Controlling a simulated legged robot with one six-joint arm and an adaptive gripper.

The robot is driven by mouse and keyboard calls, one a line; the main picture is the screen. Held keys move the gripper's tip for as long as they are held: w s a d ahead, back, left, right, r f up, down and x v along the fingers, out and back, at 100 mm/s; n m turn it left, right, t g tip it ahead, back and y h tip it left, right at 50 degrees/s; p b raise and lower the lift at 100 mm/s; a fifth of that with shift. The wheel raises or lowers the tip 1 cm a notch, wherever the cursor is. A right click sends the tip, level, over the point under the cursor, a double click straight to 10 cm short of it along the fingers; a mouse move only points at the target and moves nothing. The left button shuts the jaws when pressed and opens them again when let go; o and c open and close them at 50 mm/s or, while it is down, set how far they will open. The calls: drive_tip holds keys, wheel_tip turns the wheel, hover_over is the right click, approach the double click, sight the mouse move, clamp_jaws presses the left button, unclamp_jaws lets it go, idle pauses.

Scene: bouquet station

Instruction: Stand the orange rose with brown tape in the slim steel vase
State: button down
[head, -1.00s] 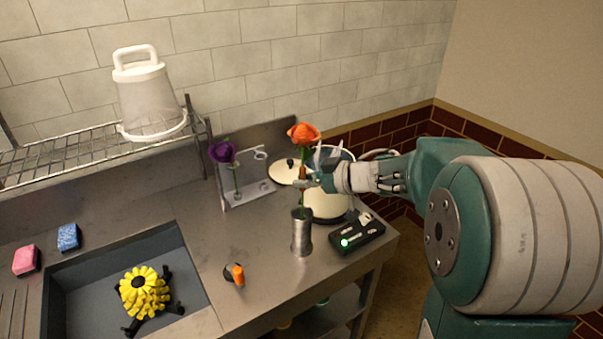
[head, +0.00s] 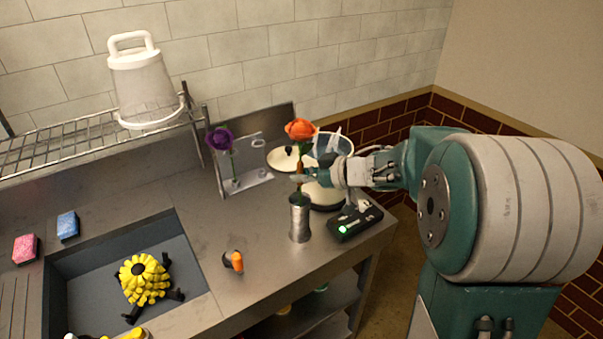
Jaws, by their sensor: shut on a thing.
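The orange rose (head: 300,130) is upright, with its bloom above my gripper (head: 302,177). My gripper is shut on its stem, near a small patch of brown-orange tape. The slim steel vase (head: 299,219) stands on the steel counter, directly below the gripper in the picture. The lower stem runs down to the vase's mouth, and its end is hidden there. I cannot tell how deep it sits or whether it touches the bottom.
A purple flower (head: 221,140) stands in a clear rack (head: 250,182) behind. A cream pot (head: 325,195) and a black device with a green light (head: 354,222) are close by the vase. An orange-black item (head: 233,261) lies in front. The sink (head: 75,285) is left.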

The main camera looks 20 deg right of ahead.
drive_tip(key=shift+f, duration=1.05)
drive_tip(key=c, duration=0.6)
unclamp_jaws()
drive_tip(key=shift+o, duration=0.2)
drive_tip(key=o, duration=0.6)
drive_tip(key=shift+c, duration=0.2)
drive_tip(key=shift+v, duration=2.45)
drive_tip(key=shift+s, duration=0.1)
